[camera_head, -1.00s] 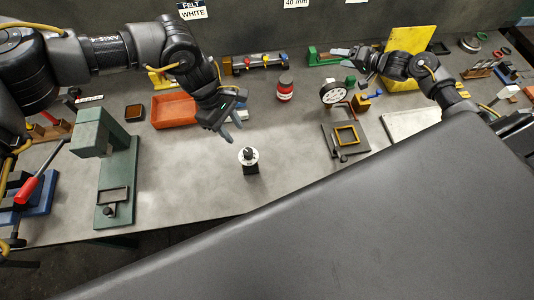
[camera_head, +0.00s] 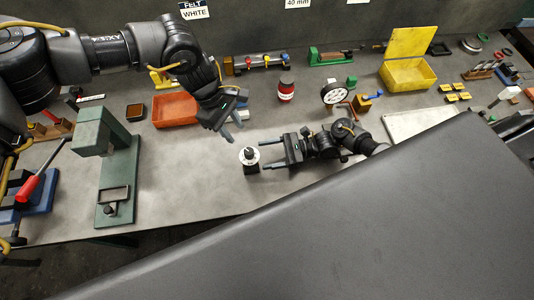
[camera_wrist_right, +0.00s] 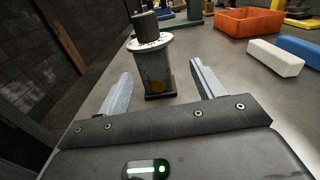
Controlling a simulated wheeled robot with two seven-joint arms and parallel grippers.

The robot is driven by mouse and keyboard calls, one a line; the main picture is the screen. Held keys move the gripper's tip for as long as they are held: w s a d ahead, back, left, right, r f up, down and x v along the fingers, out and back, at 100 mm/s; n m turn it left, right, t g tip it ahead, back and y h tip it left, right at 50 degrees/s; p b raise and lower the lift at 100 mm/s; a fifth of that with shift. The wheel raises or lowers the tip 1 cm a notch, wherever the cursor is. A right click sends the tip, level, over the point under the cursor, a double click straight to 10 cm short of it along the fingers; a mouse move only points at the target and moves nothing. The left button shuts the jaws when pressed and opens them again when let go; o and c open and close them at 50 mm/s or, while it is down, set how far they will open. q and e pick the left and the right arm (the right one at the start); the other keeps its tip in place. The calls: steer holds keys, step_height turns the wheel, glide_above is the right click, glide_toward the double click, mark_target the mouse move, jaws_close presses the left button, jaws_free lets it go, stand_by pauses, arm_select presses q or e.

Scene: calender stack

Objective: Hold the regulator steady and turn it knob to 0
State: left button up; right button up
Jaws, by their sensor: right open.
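The regulator (camera_head: 251,168) stands upright on the grey bench, with a white dial (camera_wrist_right: 152,44) and a black knob (camera_wrist_right: 145,25) on top. My right gripper (camera_head: 267,155) is open and low over the bench, just right of the regulator. In the right wrist view the regulator's body (camera_wrist_right: 154,70) appears between the two open fingers (camera_wrist_right: 162,78), slightly beyond their tips; no contact shows. My left gripper (camera_head: 233,129) is above and behind the regulator to the left, fingers apart and empty. The dial's markings are too small to read.
A green press (camera_head: 117,180) stands left of the regulator. An orange tray (camera_head: 174,110) and a red jar (camera_head: 286,91) are behind. A dial gauge stand (camera_head: 334,94) and a yellow box (camera_head: 408,73) are further right. Bench around the regulator's front and left is clear.

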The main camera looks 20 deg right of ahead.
mark_target(244, 161)
steer(key=shift+s+a+f, duration=0.2)
steer(key=shift+s+a, duration=0.15)
steer(key=shift+a, duration=0.15)
steer(key=shift+x, duration=3.7)
